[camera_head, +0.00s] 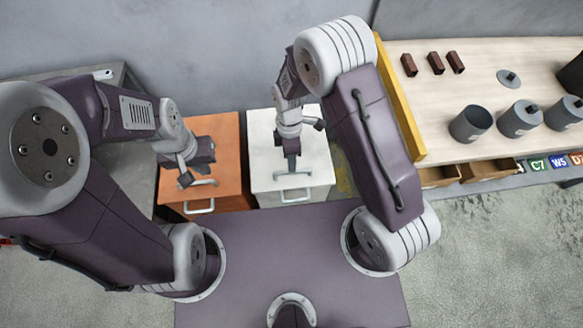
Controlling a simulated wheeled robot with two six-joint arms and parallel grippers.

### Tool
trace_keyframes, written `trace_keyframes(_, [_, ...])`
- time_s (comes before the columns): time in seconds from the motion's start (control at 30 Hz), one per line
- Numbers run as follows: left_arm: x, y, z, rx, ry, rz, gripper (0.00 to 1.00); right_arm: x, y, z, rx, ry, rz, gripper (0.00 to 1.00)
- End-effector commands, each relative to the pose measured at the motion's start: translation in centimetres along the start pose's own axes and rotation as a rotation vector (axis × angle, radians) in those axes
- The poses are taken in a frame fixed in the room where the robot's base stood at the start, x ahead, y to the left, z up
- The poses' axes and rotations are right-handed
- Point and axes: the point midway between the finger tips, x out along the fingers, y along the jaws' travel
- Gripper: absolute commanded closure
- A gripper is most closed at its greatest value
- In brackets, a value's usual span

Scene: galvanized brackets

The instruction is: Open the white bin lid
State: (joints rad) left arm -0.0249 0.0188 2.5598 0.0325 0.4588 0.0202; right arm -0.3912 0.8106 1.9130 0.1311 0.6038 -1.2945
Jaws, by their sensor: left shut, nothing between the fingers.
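The white bin (262,150) stands in the middle, just beyond my base, its flat lid looking closed. A grey bar handle (307,173) lies on the lid near its front edge, and another handle (296,199) is on the bin's front. My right gripper (291,171) points down over the white lid at the lid handle. I cannot tell whether its fingers touch or grip the handle. My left gripper (184,180) is shut and empty above the orange bin (222,135) to the left, near that bin's lid handle (205,183).
A wooden bench (470,85) on the right bears three small brown brackets (436,63) and several grey canisters (470,123). Its yellow edge board (398,95) is close to my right arm. Open drawers (488,172) stick out below. A grey wall stands behind the bins.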

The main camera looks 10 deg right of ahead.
Motion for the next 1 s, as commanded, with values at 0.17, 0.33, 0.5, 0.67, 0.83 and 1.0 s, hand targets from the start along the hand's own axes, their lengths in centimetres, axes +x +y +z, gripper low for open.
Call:
trace_keyframes(0.17, [0.5, 0.0, 0.1, 0.000, 0.000, 0.000, 1.00, 3.4, 0.0, 0.0, 0.002, 0.000, -0.001, 0.66])
trace_keyframes(0.33, [0.6, 0.0, 0.1, 0.000, 0.000, 0.000, 1.00, 4.5, 0.0, 0.0, 0.002, 0.001, 0.002, 0.66])
trace_keyframes(0.5, [0.6, 0.0, 0.1, 0.000, 0.000, 0.000, 1.00, 4.5, 0.1, 0.0, 0.002, 0.001, 0.002, 0.66])
trace_keyframes(0.67, [0.6, 0.0, 0.1, 0.000, 0.000, 0.000, 1.00, 4.5, 0.1, 0.0, 0.002, 0.001, 0.002, 0.97])
trace_keyframes(0.83, [0.6, 0.0, 0.1, 0.000, 0.000, 0.000, 1.00, 4.4, 0.1, 0.0, 0.002, 0.001, 0.003, 1.00])
trace_keyframes(1.0, [0.6, 0.0, 0.1, 0.000, 0.000, 0.000, 1.00, 4.4, 0.1, 0.0, 0.002, 0.002, 0.003, 1.00])
